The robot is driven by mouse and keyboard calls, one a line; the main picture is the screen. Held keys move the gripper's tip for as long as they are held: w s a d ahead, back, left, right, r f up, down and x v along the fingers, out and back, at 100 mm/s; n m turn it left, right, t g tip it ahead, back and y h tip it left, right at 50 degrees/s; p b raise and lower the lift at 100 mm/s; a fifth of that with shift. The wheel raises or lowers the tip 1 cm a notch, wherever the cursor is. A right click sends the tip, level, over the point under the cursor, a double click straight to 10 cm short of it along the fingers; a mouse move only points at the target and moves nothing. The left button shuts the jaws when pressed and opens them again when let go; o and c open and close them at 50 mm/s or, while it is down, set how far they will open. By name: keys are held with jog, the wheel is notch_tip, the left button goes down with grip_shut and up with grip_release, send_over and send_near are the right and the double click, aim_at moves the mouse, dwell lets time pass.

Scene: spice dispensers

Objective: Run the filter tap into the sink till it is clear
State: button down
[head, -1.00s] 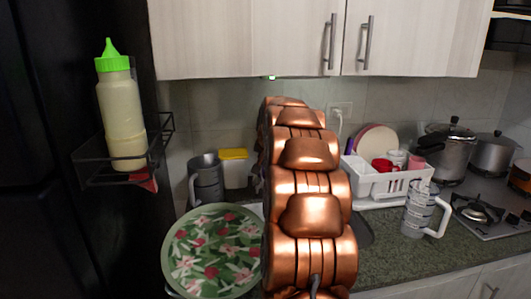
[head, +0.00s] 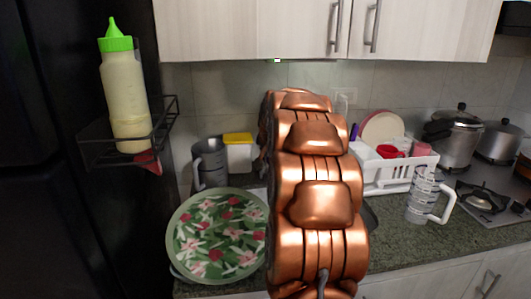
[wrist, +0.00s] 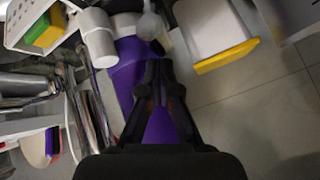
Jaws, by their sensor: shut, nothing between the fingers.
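My gripper (wrist: 163,68) is shut and empty in the wrist view, its dark fingers together over a purple object (wrist: 133,72). I cannot tell if they touch it. A white cylinder (wrist: 98,42) and a small grey rounded piece (wrist: 150,26) are beyond the fingertips; I cannot tell if either is part of the filter tap. In the head view my copper arm covers the middle of the counter, hiding my gripper and most of the sink area. I see no running water.
A white dish rack (head: 392,178) and a jug (head: 424,195) stand right of my arm. A round floral tray (head: 185,206), a grey jug (head: 208,165) and a yellow-lidded container (head: 238,156) are left. A squeeze bottle (head: 125,95) stands on a side shelf. Cupboards (head: 220,30) hang above.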

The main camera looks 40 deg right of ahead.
jog(key=shift+s+a+f+t+h+b, duration=0.2)
jog(key=shift+f+t+h+b, duration=0.15)
jog(key=shift+b, duration=0.4)
jog(key=shift+s+a+f+t+h+b, duration=0.1)
jog(key=shift+s+a+f+t+b, duration=0.15)
jog(key=shift+f+b, duration=0.4)
jog(key=shift+s+a+f+t+h+b, duration=0.2)
jog(key=shift+t+h+b, duration=0.1)
jog(key=shift+b, duration=0.6)
jog(key=shift+s+a+f+b, duration=0.35)
jog(key=shift+s+f+b, duration=0.1)
jog(key=shift+f+b, duration=0.2)
jog(key=shift+a+f, duration=0.15)
jog(key=shift+f, duration=0.3)
dwell(1.2)
jog(key=shift+r, duration=0.15)
dwell(1.5)
jog(key=d+r+v, duration=0.2)
jog(key=v, duration=1)
jog(key=shift+d+b, duration=0.15)
jog(key=shift+b, duration=0.2)
